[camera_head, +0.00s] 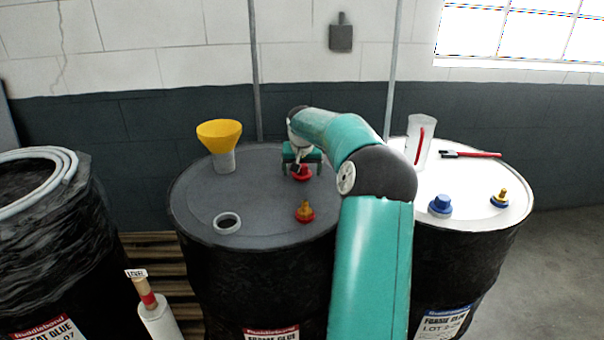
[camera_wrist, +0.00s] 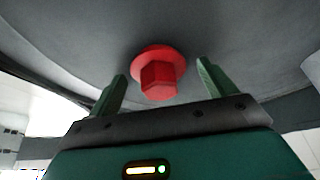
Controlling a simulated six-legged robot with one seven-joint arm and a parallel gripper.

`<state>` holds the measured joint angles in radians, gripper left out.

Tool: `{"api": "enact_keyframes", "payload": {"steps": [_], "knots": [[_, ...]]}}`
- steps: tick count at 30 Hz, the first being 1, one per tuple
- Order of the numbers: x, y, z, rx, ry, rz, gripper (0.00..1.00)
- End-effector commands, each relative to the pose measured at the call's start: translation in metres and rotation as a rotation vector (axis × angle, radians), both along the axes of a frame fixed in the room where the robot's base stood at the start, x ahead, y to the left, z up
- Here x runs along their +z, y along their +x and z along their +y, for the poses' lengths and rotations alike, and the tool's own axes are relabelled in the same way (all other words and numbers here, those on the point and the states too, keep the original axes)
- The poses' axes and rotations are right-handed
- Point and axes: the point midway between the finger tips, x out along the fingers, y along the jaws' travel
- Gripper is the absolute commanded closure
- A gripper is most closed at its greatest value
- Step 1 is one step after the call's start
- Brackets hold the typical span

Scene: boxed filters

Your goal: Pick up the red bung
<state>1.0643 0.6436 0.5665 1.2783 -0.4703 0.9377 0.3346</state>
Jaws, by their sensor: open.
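The red bung (camera_head: 301,175) is on the dark grey top of the middle drum (camera_head: 195,200), partly covered by my gripper in the head view. In the wrist view the red bung (camera_wrist: 160,75) shows a round flange and a hexagonal head. My gripper (camera_head: 301,168) is over the drum top at the bung. In the wrist view its two green fingers (camera_wrist: 161,85) are apart, one on each side of the bung, with a gap on both sides. The fingers do not appear to touch it.
A red fitting with a brass top (camera_head: 304,212), a white ring (camera_head: 227,222) and a yellow funnel (camera_head: 219,140) share the drum top. The right drum (camera_head: 480,215) holds a clear cylinder (camera_head: 420,140), a blue bung (camera_head: 440,206), a blue-and-brass fitting (camera_head: 499,198) and a red-handled brush (camera_head: 470,154).

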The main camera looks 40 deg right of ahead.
Motion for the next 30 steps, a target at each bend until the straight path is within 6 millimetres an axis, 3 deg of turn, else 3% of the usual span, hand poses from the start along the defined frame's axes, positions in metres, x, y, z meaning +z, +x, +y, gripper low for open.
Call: {"api": "enact_keyframes", "payload": {"steps": [2, 9, 20, 27, 30], "knots": [[0.0, 0.0, 0.0, 0.0, 0.0, 0.0, 0.21], [0.0, 0.0, 0.0, 0.0, 0.001, 0.001, 0.65], [0.004, 0.0, 0.0, -0.001, 0.0, 0.0, 0.65], [0.031, 0.0, 0.0, -0.001, -0.002, -0.001, 0.65], [0.049, -0.009, 0.01, 0.0, -0.004, 0.0, 0.65]]}}
